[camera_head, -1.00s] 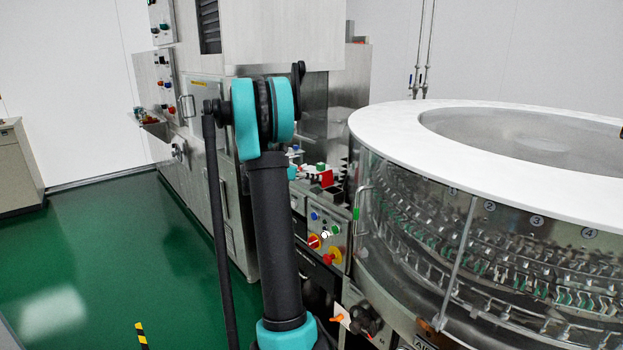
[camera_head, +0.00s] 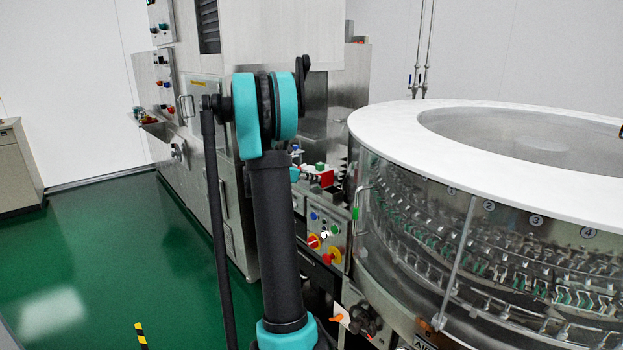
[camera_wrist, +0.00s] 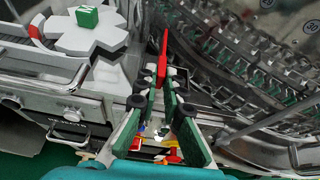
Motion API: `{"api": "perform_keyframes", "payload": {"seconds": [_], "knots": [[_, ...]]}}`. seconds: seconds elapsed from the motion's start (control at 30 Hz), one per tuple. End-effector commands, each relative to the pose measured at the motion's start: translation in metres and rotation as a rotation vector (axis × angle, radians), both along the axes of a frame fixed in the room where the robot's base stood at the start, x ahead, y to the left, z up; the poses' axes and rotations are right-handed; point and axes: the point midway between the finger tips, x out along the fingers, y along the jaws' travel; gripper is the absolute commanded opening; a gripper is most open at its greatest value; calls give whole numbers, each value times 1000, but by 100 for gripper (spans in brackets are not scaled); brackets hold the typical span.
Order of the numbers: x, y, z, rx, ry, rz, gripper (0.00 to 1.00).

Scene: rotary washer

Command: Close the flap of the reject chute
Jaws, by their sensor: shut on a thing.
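The red flap (camera_wrist: 163,56) of the reject chute shows in the wrist view as a thin, upright red plate, seen nearly edge-on. My gripper (camera_wrist: 160,82) has its green-padded fingers on either side of the flap's near part and is shut on it. In the head view the red flap (camera_head: 327,179) stands beside the washer's round drum, with my gripper (camera_head: 312,177) reaching it from the left. The chute's box lies beneath and right of the flap; its opening is mostly hidden by the fingers in the wrist view.
A green block (camera_wrist: 87,16) sits on a pale star-shaped wheel (camera_wrist: 95,36) left of the flap. The round glass-walled drum (camera_head: 480,250) stands close on the right. A control panel (camera_head: 325,235) with knobs is below the chute. Green floor (camera_head: 110,260) is open at left.

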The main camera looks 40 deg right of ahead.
Motion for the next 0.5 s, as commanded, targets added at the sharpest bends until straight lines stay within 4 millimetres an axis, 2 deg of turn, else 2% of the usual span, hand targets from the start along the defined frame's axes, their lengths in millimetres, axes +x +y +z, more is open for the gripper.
{"api": "perform_keyframes", "payload": {"seconds": [0.5], "knots": [[-30, -2, -6, 39, -480, 0, 0]]}}
